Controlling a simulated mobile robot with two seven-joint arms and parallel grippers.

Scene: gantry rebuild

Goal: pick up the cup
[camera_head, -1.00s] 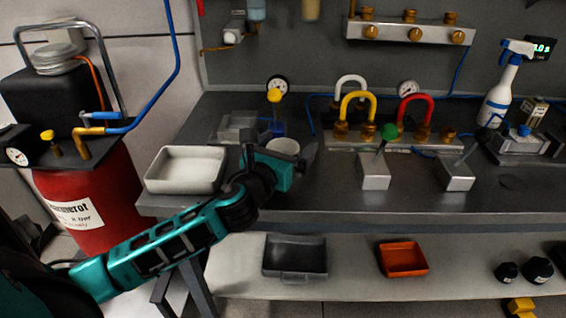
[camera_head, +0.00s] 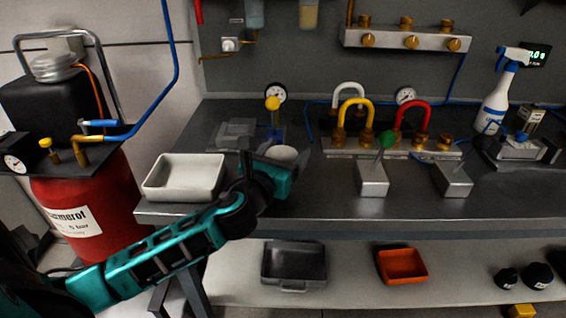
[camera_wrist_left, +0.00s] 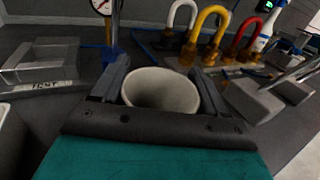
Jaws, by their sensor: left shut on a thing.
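The cup (camera_wrist_left: 161,90) is a light grey-white round vessel with an open top, seen from above in the left wrist view. In the head view the cup (camera_head: 283,154) shows partly behind my left gripper, over the back bench. My left gripper (camera_head: 282,160) has one finger on each side of the cup and is shut on it. The fingers also flank it in the left wrist view (camera_wrist_left: 160,88). The cup looks upright; its base is hidden, so I cannot tell whether it touches the bench. My right gripper is not in view.
A white tray (camera_head: 184,177) stands left of the gripper. A clear block (camera_head: 236,133) and a yellow-topped post (camera_head: 273,104) are behind. Colored hooped pipes (camera_head: 356,115) and metal blocks (camera_head: 373,180) stand to the right. A spray bottle (camera_head: 495,105) is at far right.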

